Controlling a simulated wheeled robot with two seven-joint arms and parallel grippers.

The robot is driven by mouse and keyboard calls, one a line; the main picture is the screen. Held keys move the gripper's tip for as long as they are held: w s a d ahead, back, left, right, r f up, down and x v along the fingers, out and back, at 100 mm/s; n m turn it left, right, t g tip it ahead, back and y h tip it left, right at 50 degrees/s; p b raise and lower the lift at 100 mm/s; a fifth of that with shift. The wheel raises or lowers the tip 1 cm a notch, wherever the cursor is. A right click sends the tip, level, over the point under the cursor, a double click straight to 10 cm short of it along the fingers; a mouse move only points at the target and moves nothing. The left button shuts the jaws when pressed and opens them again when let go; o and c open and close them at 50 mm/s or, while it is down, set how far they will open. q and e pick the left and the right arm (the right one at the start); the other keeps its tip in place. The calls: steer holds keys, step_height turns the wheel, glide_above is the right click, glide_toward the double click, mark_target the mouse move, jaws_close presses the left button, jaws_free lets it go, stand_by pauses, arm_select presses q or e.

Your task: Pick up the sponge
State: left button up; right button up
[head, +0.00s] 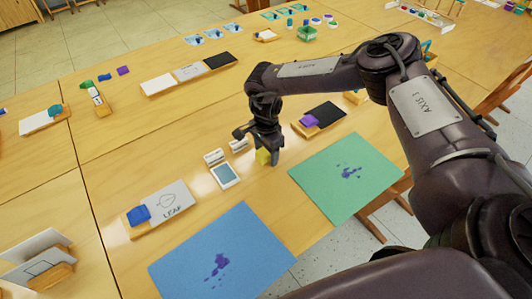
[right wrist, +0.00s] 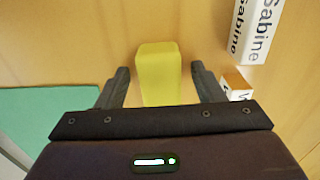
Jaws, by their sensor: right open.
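A yellow sponge (head: 262,156), shaped like a block, stands on the wooden table (head: 150,110), partly hidden by my right gripper (head: 267,153) in the head view. In the right wrist view the sponge (right wrist: 158,72) lies between the two fingers of my right gripper (right wrist: 160,70). These fingers are open, with a gap showing on each side of the sponge. My left gripper is not in view.
White name blocks (head: 214,157) and a small framed card (head: 225,175) stand just left of the gripper. A green sheet (head: 335,185) and a blue sheet (head: 190,265) lie nearer. A black board with a purple block (head: 309,120) is to the right.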

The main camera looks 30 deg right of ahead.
steer(key=c, duration=1.1)
steer(key=shift+o, duration=0.2)
steer(key=shift+r, duration=0.15)
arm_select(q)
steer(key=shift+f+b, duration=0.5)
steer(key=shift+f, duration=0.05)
arm_select(e)
step_height(320, 180, up, 20)
